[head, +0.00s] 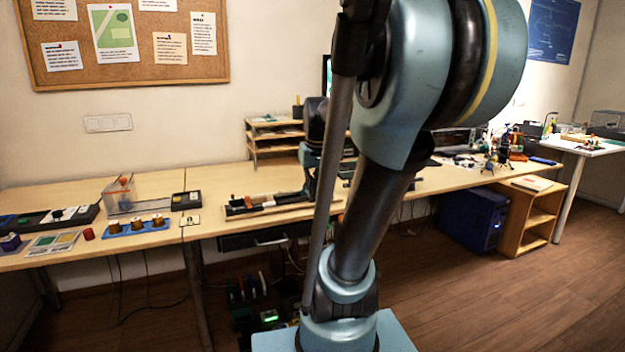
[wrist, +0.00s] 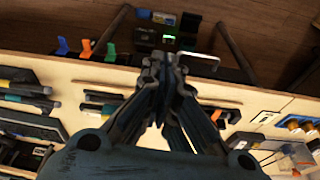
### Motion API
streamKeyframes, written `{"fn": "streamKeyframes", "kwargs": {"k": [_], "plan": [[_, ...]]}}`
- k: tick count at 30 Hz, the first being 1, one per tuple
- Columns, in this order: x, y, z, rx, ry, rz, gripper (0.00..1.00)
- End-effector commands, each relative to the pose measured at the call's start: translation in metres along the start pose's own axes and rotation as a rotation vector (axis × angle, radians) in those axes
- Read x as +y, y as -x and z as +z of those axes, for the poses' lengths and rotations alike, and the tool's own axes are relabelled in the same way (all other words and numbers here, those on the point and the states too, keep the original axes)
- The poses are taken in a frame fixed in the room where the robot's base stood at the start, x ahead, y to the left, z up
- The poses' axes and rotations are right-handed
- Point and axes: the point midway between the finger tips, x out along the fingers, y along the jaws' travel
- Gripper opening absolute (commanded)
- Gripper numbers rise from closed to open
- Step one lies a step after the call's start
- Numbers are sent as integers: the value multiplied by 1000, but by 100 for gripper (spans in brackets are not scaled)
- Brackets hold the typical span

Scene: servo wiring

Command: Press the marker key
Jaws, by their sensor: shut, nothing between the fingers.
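I cannot make out which small part is the marker key. In the head view a long dark panel with light buttons (head: 58,216) lies at the left of the bench, and a small black box with a pale face (head: 186,201) sits further right. Under the bench, a dark device with a green light (head: 269,317) stands low; its green light also shows in the wrist view (wrist: 169,37). My gripper (wrist: 163,62) is shut and empty in the wrist view, over the bench's front edge. In the head view my arm hides much of the middle.
The wooden bench (head: 150,182) runs along the wall. A blue tray with copper spools (head: 137,225), a clear bin (head: 119,195) and a tool tray (head: 270,205) stand on it. A drawer with a handle (head: 268,239) is beneath. The floor in front at right is clear.

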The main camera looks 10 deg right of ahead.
Motion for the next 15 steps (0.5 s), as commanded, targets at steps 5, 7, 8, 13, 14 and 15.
{"fn": "streamKeyframes", "kwargs": {"k": [5,7,8,13,14,15], "plan": [[13,13,-47,10,11,-3,0],[18,16,-65,13,16,-4,0],[21,18,-72,15,18,-4,0],[35,24,-115,24,30,-8,0],[38,24,-122,26,32,-8,0],[41,25,-132,28,34,-9,0]]}}
